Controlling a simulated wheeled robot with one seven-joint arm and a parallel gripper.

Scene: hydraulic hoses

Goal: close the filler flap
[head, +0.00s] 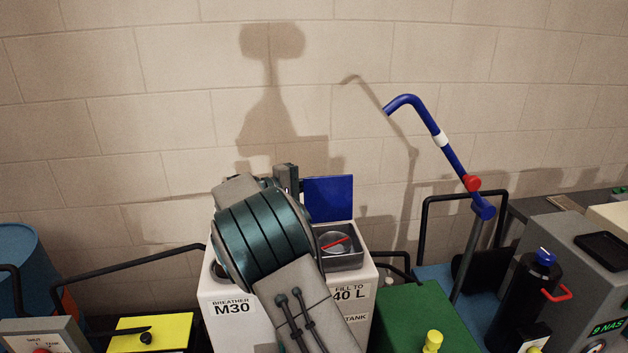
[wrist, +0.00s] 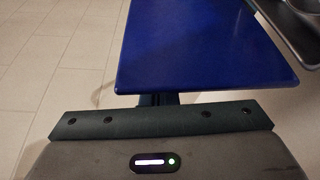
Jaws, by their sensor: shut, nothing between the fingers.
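The blue filler flap (head: 329,199) stands open and upright at the back of the square filler opening (head: 343,262) on the white tank (head: 362,310). In the wrist view the flap (wrist: 200,50) fills the upper middle, in front of my fingers. My gripper (head: 287,178) is at the flap's left side in the head view, close to its edge. It is shut and empty. In the wrist view most of my fingers (wrist: 158,99) are hidden behind the flap; I cannot tell whether they touch it.
My arm covers the middle of the tank top. A round piece with a red bar (head: 335,243) sits in the opening. A black rail (head: 130,262) runs at left. A blue lever (head: 440,140) rises at right above a green box (head: 415,315). A block wall stands behind.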

